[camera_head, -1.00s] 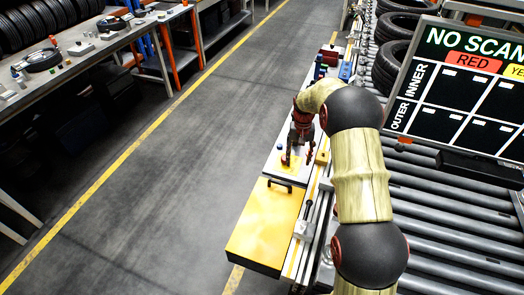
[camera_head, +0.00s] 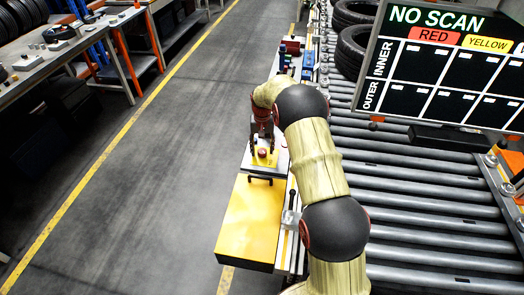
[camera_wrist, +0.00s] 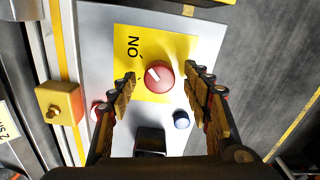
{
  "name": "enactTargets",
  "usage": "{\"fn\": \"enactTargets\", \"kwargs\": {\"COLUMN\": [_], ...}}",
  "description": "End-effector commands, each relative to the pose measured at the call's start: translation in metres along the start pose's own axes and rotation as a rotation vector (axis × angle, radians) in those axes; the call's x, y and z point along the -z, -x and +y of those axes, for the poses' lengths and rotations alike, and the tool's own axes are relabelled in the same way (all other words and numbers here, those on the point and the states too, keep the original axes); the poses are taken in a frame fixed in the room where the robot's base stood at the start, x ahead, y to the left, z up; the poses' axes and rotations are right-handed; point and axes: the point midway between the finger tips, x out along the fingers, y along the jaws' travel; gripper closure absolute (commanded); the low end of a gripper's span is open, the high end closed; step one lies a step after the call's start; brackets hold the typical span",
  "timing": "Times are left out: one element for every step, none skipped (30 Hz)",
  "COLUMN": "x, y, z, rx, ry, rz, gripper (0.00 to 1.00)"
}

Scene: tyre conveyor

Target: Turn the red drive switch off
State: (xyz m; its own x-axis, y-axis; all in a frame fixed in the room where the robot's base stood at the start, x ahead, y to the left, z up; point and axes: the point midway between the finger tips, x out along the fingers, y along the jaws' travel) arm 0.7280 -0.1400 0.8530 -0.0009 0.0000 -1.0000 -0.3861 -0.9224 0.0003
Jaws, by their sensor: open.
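The red drive switch (camera_wrist: 160,75) is a round red knob with a white pointer mark, on a yellow label plate (camera_wrist: 132,50) with dark lettering. The plate lies on a grey panel (camera_wrist: 98,30). My gripper (camera_wrist: 161,80) is open, with one finger on each side of the knob and gaps visible between fingers and knob. In the head view my gripper (camera_head: 262,145) points down over the panel and the red knob (camera_head: 262,153) shows beneath it. I cannot tell the exact height of the fingertips above the knob.
A blue button (camera_wrist: 181,120), a dark block (camera_wrist: 149,141) and a partly hidden red button (camera_wrist: 96,110) sit near the fingers. A yellow box (camera_wrist: 60,102) stands left. The roller conveyor (camera_head: 420,190) and the scan board (camera_head: 440,75) are at right; the aisle (camera_head: 150,170) is clear.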

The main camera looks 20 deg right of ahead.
Motion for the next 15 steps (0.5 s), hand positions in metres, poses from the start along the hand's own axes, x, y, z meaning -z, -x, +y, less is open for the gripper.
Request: {"fn": "enactTargets", "kwargs": {"x": [0.0003,0.0004,0.0004,0.0004,0.0003,0.0003,0.0003,0.0002,0.0002,0.0001,0.0001,0.0001,0.0001,0.0001,0.0001], "y": [-0.0019,-0.0023,-0.0024,-0.0023,-0.0021,-0.0021,-0.0020,-0.0021,-0.0021,-0.0021,-0.0021,-0.0021,-0.0021,-0.0021,-0.0021], "z": [-0.0001,-0.0001,-0.0001,-0.0001,-0.0001,0.0000,0.0000,0.0000,0.0000,0.0000,0.0000,0.0000,0.0000,0.0000,0.0000], "rx": [0.000,0.000,0.000,0.000,0.000,0.000,0.000,0.000,0.000,0.000,0.000,0.000,0.000,0.000,0.000], "ry": [0.000,0.000,0.000,0.000,0.000,0.000,0.000,0.000,0.000,0.000,0.000,0.000,0.000,0.000,0.000], "rz": [0.001,0.001,0.001,0.001,0.001,0.001,0.001,0.001,0.001,0.001,0.001,0.001,0.000,0.000,0.000], "gripper": [0.51,0.51,0.51,0.51,0.51,0.51,0.51,0.51,0.53,0.55,0.57,0.59,0.61,0.63,0.65]}}
